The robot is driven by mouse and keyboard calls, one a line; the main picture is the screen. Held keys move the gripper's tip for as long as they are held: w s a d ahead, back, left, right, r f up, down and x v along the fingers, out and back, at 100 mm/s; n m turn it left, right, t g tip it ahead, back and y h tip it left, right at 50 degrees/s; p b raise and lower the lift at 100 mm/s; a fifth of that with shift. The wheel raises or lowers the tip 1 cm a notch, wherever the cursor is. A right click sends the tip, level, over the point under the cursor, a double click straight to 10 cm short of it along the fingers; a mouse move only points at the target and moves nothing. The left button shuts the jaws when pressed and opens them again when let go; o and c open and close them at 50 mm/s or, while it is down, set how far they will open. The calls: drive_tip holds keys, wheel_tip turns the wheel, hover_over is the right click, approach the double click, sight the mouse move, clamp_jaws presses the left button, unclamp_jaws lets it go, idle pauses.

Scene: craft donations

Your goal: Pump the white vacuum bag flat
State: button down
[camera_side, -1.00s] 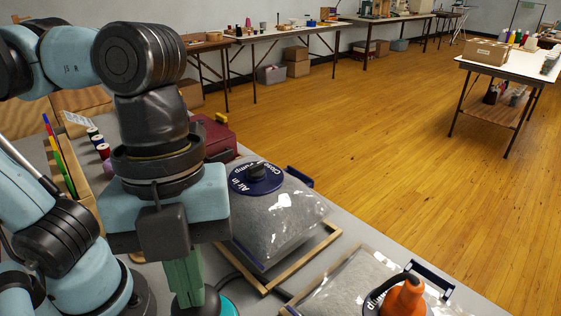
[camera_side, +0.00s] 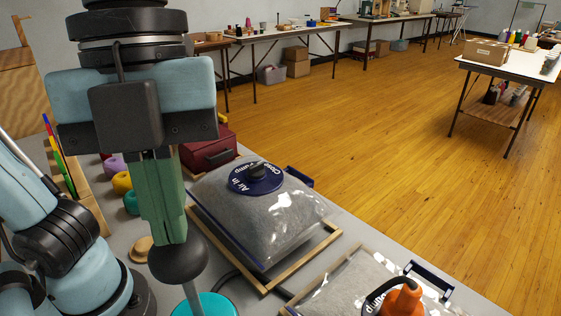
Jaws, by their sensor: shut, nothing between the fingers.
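A plump, clear-topped bag (camera_side: 290,222) with grey filling lies in the middle, with a dark blue dial (camera_side: 257,178) on top marked "Air in", "Pump" and a partly hidden word. A second similar bag (camera_side: 340,290) is cut off at the lower right, with an orange fitting (camera_side: 403,300) and black hose on it. I cannot tell which is the white one. A pump with a dark round knob (camera_side: 178,260), pale rod and teal body (camera_side: 213,306) stands at the bottom. My gripper (camera_side: 172,240) is shut, its green fingers pointing down at the knob's top; contact is unclear.
Wooden frames (camera_side: 308,258) surround the bags. A dark red case (camera_side: 208,148) stands behind the first bag. Coloured yarn balls (camera_side: 122,183) and a wooden rack lie at the left. A dark hose runs between pump and bags. The open floor is beyond the table.

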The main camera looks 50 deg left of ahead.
drive_tip(key=shift+r, duration=0.75)
drive_tip(key=shift+f, duration=0.15)
drive_tip(key=shift+f, duration=5.35)
drive_tip(key=shift+r, duration=5.5)
wheel_tip(320, 180, up, 6)
drive_tip(key=shift+f, duration=3.7)
